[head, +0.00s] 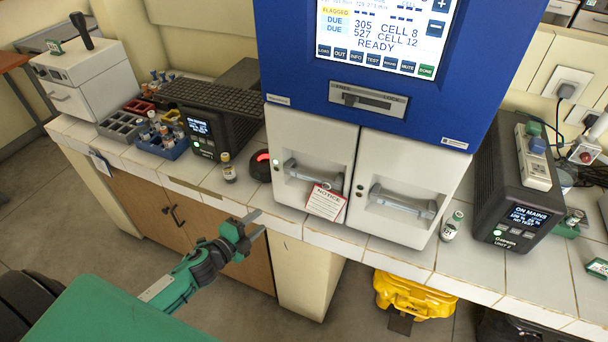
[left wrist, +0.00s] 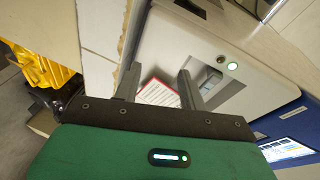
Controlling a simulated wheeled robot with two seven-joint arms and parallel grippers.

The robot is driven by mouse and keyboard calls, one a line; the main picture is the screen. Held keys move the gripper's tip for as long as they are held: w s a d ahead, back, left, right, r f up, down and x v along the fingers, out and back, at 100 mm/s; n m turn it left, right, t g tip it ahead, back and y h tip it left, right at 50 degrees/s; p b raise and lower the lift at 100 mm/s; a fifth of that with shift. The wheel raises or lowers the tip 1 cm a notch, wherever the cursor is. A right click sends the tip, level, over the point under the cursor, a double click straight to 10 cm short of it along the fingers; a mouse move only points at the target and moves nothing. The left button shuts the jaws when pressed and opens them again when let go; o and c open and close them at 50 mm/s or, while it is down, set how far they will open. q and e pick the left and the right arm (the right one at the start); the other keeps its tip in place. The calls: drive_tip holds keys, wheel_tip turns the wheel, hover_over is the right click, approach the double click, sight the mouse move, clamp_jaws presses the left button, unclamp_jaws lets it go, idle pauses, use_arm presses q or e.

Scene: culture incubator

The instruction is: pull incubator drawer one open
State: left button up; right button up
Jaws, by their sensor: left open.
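The blue and white incubator has two white drawers side by side at its base. The left drawer (head: 305,150) has a grey bar handle (head: 312,174) and a red-and-white notice tag (head: 325,202) hanging in front of its lower right. The right drawer (head: 405,180) has a similar handle (head: 402,201). Both look shut; I cannot read which is drawer one. My left gripper (head: 256,222) is open and empty, apart from the drawers, in front of and below the left one. In the left wrist view the notice tag (left wrist: 158,93) shows between the open fingers (left wrist: 160,82), with a handle (left wrist: 210,82) partly hidden behind one finger.
A small vial (head: 229,168) and a dark scanner-like device (head: 261,165) stand left of the incubator. Another vial (head: 451,226) and a black power unit (head: 515,195) stand right. The tiled counter edge (head: 275,218) runs below the drawers. A yellow case (head: 412,296) sits under the counter.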

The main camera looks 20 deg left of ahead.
sight(302, 177)
use_arm(q)
drive_tip(key=d+r+m+t+h, duration=0.1)
drive_tip(key=d+r+m+h, duration=0.25)
drive_tip(key=r, duration=0.75)
drive_tip(key=shift+m, duration=0.45)
drive_tip(key=p+x, duration=0.4)
drive_tip(key=x, duration=0.8)
drive_tip(key=shift+w+d+r+p, duration=0.15)
drive_tip(key=shift+d+p, duration=0.1)
drive_tip(key=shift+p, duration=0.15)
drive_tip(key=shift+w+d, duration=0.3)
drive_tip(key=shift+w, duration=0.3)
drive_tip(key=shift+c, duration=0.2)
drive_tip(key=shift+f, duration=0.2)
clamp_jaws()
